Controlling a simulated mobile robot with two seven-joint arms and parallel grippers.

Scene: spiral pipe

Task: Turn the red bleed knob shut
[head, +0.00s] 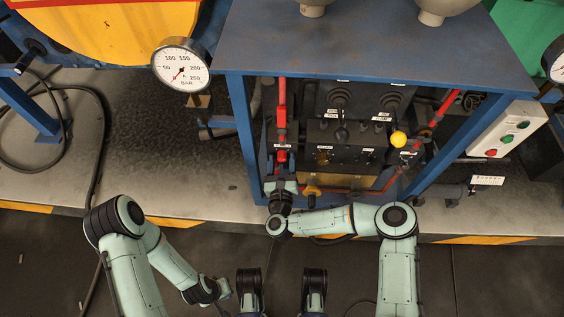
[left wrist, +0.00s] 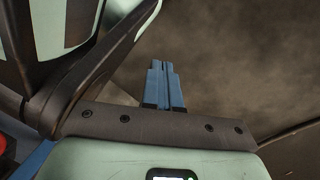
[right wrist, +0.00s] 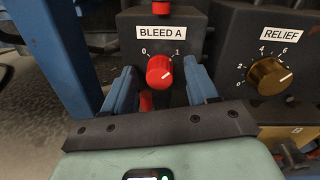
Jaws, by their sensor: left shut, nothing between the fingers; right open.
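The red bleed knob (right wrist: 160,72) sits on the front of a dark box under the label BLEED A (right wrist: 162,32), between the marks 0 and 1. Its pale pointer line appears to face the 1 side. My right gripper (right wrist: 159,68) is open, with one blue finger on each side of the knob; I cannot tell if either touches it. In the head view my right gripper (head: 280,187) is at the lower left of the blue frame. My left gripper (left wrist: 165,75) is shut and empty; in the head view it is low down (head: 223,290), away from the panel.
A brass RELIEF knob (right wrist: 270,76) is on the box to the right. A blue frame post (right wrist: 62,55) stands close on the left. A yellow-balled lever (head: 398,139), a red pipe (head: 282,105) and a button box (head: 507,130) are nearby.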

